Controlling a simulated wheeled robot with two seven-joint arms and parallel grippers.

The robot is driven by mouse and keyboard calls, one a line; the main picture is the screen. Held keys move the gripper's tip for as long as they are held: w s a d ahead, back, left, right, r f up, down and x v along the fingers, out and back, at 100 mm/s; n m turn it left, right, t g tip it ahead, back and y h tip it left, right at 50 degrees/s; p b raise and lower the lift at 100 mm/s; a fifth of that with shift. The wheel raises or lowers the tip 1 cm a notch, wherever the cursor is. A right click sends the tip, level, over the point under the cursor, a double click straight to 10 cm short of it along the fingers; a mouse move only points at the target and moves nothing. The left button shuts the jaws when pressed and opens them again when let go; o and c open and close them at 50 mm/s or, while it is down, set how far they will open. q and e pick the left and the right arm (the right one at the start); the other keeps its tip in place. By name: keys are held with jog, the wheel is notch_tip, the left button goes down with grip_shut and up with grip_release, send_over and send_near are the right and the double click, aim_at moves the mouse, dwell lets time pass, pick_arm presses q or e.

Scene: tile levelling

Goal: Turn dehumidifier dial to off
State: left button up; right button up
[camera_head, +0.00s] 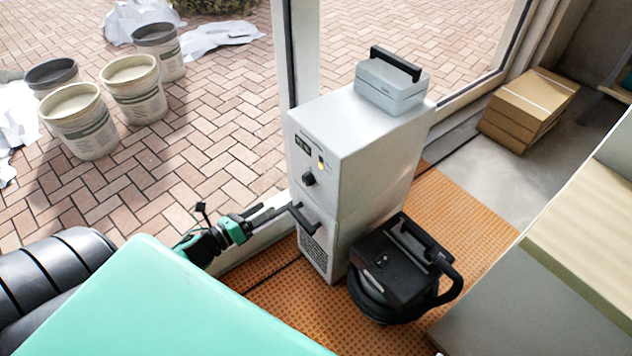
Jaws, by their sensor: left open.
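The dehumidifier (366,150) is a tall pale grey box standing by the window frame. Its front panel faces left and carries a small dark display (302,145), a lit yellowish switch (321,163) and a black round dial (309,179). Which way the dial points is too small to tell. My left gripper (284,212) reaches in from the left, open and empty, below the dial and close to the front panel. Whether a fingertip touches the panel cannot be told. My right gripper is not in view.
A grey case (391,86) with a black handle sits on top of the dehumidifier. A black vacuum-like machine (396,268) stands against its right side. Cardboard boxes (528,108) lie at the back right. A pale counter (585,225) is at right. Several buckets (80,122) stand outside on paving.

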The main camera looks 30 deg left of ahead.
pick_arm(q)
send_near(305, 181)
jog(key=b+x, duration=0.1)
jog(key=x, duration=0.6)
jog(key=shift+w+d, duration=0.3)
jog(key=shift+w, duration=0.35)
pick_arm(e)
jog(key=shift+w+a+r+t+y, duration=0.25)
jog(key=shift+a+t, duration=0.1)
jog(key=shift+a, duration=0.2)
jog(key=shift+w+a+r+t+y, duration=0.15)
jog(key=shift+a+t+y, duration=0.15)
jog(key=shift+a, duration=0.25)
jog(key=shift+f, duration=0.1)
pick_arm(q)
jog(key=c, duration=1)
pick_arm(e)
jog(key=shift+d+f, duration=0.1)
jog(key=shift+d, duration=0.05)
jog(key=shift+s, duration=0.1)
